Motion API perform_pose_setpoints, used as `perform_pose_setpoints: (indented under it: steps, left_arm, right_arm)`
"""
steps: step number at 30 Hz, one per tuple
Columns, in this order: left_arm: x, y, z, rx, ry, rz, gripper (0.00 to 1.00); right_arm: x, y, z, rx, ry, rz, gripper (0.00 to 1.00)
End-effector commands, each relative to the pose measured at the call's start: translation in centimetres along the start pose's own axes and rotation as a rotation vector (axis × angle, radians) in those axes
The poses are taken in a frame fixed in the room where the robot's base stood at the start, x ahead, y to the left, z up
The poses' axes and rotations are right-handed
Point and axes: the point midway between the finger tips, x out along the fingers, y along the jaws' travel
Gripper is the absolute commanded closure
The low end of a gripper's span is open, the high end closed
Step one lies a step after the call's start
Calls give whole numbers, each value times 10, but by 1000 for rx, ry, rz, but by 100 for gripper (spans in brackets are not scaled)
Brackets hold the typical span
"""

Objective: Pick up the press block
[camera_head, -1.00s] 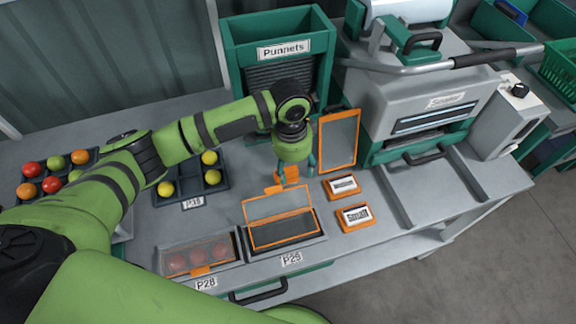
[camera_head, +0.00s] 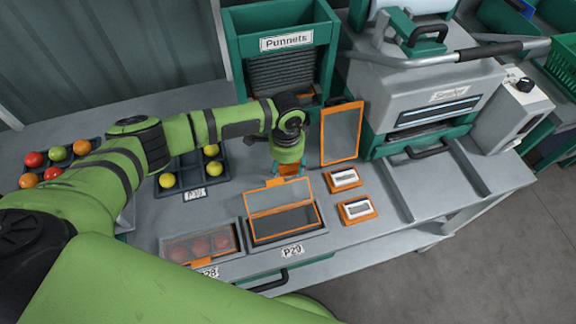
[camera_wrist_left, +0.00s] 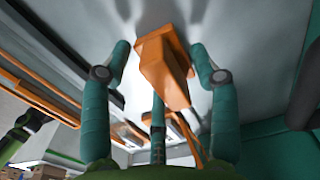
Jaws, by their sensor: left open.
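An orange block, which looks like the press block (camera_head: 292,169), stands on the grey bench behind the open punnet. My left gripper (camera_head: 288,172) points down over it and partly hides it in the head view. In the left wrist view the orange block (camera_wrist_left: 163,58) lies between the teal fingers of the open left gripper (camera_wrist_left: 162,75). Gaps show between the side fingers and the block; I cannot tell whether the third finger touches it. My right gripper is not in view.
An open orange-rimmed punnet (camera_head: 281,237) sits just in front, beside a closed punnet of red tomatoes (camera_head: 200,246). An orange-framed panel (camera_head: 341,134) stands close on the right, near the sealer (camera_head: 435,100). Two small orange-framed labels (camera_head: 344,179) (camera_head: 357,210) lie nearby.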

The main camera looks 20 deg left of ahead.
Motion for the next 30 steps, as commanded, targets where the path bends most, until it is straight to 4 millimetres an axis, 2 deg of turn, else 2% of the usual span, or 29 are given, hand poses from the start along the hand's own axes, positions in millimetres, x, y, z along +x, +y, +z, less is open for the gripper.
perform_pose_setpoints:
  steps: [2,3,5,6,7,17,20,23,30]
  left_arm:
    - [0,0,0,1,0,0,39]
    - [0,0,0,1,0,0,55]
    - [0,0,0,0,0,0,79]
    - [0,0,0,0,0,0,95]
    - [0,0,0,0,0,0,100]
    - [-1,0,0,0,0,0,100]
    - [-6,-1,0,1,2,-1,100]
    - [-21,-1,-1,2,4,-3,100]
    - [-69,-1,-1,2,4,-3,100]
  right_arm:
    - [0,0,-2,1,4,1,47]
    - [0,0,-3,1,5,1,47]
    - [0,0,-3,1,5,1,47]
    - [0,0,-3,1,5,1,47]
    - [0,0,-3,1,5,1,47]
    - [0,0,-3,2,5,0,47]
    - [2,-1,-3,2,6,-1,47]
    - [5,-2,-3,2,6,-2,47]
    - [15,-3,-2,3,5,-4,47]
